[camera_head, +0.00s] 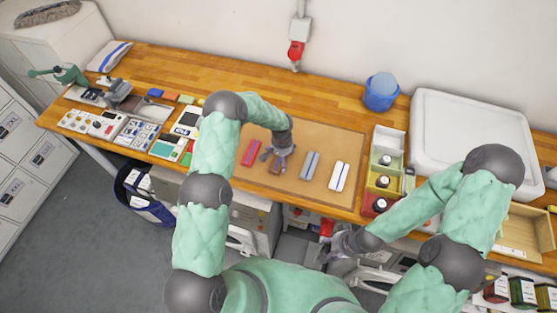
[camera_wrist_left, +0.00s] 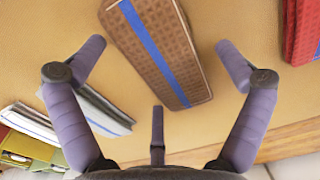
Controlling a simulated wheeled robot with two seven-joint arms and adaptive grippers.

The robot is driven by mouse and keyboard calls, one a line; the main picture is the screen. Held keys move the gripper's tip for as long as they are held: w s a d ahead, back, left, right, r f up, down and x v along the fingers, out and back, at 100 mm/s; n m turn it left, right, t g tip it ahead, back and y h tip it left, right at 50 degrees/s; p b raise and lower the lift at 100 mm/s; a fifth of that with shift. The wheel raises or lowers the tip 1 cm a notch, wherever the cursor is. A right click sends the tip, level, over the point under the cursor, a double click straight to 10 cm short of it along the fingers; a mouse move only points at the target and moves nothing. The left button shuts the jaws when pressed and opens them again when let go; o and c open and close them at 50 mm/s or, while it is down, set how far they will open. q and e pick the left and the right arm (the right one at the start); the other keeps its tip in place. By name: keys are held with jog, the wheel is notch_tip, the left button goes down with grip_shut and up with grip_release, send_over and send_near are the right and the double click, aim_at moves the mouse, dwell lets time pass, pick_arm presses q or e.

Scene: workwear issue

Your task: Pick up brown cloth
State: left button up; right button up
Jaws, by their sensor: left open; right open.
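The brown cloth is a folded waffle-textured piece with a blue stripe, in the left wrist view (camera_wrist_left: 182,62); in the head view only a small part (camera_head: 275,166) shows under my left gripper (camera_head: 277,154). In the left wrist view my left gripper (camera_wrist_left: 160,62) is open, with its purple fingers spread around the near part of the cloth. No finger is visibly closed on it; I cannot tell if any touches. My right gripper (camera_head: 340,243) is open and empty in front of the table's front edge, low beside the drawers.
A red cloth (camera_head: 250,152) lies left of the brown one; a grey cloth (camera_head: 310,165) and a white cloth (camera_head: 339,176) lie to its right on the tan mat (camera_head: 345,145). Compartment boxes (camera_head: 387,140) and a blue bucket (camera_head: 381,98) stand farther right.

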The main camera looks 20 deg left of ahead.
pick_arm(q)
jog(key=c, duration=1.1)
